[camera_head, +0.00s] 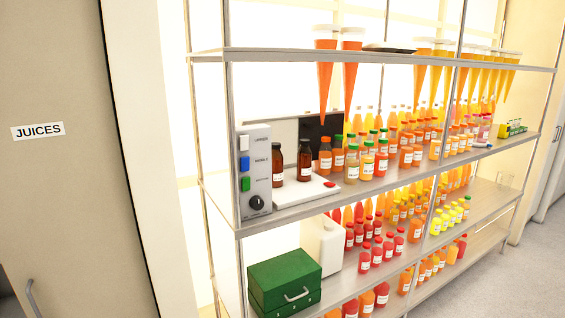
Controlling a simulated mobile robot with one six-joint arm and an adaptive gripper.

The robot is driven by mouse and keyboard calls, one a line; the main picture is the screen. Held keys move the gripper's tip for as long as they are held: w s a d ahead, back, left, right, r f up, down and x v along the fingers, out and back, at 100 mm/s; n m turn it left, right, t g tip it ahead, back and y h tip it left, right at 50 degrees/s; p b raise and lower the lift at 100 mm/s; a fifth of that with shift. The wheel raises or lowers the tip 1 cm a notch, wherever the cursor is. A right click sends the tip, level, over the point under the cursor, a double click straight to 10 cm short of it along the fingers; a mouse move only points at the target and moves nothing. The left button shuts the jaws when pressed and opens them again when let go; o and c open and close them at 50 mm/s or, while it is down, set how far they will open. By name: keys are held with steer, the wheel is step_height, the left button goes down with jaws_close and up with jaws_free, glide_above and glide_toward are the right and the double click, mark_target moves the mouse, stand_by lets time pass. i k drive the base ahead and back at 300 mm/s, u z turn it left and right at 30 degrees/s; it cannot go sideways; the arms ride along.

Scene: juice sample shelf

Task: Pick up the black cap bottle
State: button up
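Two dark brown bottles with dark caps and white labels stand upright at the left of the middle shelf. The left brown bottle (277,165) is beside the control box. My gripper is not in view.
A grey control box (257,200) with coloured buttons and a knob stands at the shelf's left end. Many juice bottles crowd the shelf to the right. A metal post (232,150) rises at the front left. A green case (285,275) sits below. Floor (530,260) is clear at right.

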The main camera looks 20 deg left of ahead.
mark_target(277, 155)
steer(key=u, duration=0.05)
steer(key=i, duration=0.4)
steer(key=u, duration=1.15)
steer(key=k, duration=0.6)
steer(key=i, duration=0.3)
steer(key=u, duration=0.05)
